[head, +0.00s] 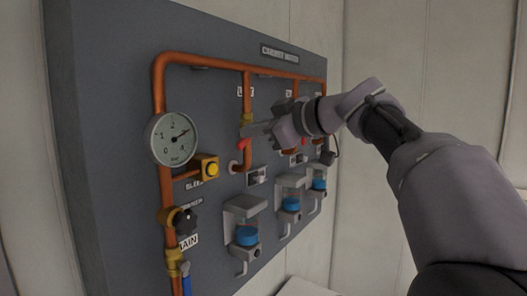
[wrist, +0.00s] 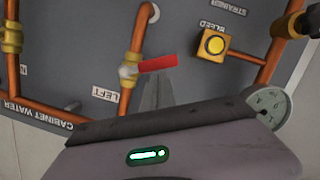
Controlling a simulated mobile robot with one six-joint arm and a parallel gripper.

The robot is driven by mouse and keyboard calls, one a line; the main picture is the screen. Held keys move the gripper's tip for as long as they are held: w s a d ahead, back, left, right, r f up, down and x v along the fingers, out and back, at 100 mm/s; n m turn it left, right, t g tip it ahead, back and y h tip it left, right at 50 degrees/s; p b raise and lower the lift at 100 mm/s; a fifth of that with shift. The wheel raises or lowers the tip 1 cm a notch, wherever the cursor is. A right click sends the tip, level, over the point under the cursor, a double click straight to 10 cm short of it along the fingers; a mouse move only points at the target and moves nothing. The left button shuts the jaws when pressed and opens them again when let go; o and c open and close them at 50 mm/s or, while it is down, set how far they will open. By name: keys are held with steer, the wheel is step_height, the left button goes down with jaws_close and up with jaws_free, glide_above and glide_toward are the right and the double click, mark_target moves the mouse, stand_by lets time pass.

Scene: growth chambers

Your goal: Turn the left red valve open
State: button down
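The left red valve handle (wrist: 158,63) sticks out sideways from a pale pivot on the copper pipe beside the LEFT label (wrist: 105,94), roughly across the pipe. In the head view only a small part of the red handle (head: 243,143) shows, just below my fingertips. My gripper (head: 250,130) is at the panel in front of this pipe. In the wrist view my gripper (wrist: 156,90) shows as one narrow grey wedge, its fingers together, with the tip close to the handle's underside. I cannot tell whether it touches the handle. Nothing is held.
The dark panel carries a pressure gauge (head: 172,139), a yellow bleed button (head: 212,169), a black main knob (head: 186,221) and copper pipes (head: 205,61). Another red handle (head: 302,142) is partly hidden right of my gripper.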

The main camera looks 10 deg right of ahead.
step_height(320, 180, down, 2)
steer(key=n+b, duration=0.1)
steer(key=b, duration=0.1)
steer(key=n+t+b, duration=0.1)
steer(key=b, duration=0.2)
steer(key=shift+a+f, duration=0.15)
steer(key=shift+f, duration=0.1)
steer(key=n+b, duration=0.1)
steer(key=b, duration=0.2)
steer(key=shift+w+f+n+h, duration=0.2)
steer(key=shift+f+n+h, duration=0.1)
steer(key=shift+f+n, duration=0.1)
steer(key=n+b, duration=0.1)
steer(key=b, duration=0.1)
steer(key=s+n+b, duration=0.1)
steer(key=b, duration=0.1)
steer(key=s+a+n+t+b, duration=0.1)
steer(key=b, duration=0.1)
steer(key=shift+s+f, duration=0.15)
steer(key=shift+f, duration=0.1)
steer(key=b, duration=0.2)
glide_toward(246, 145)
steer(key=s, duration=0.3)
steer(key=shift+s+a+f, duration=0.2)
steer(key=shift+s, duration=0.05)
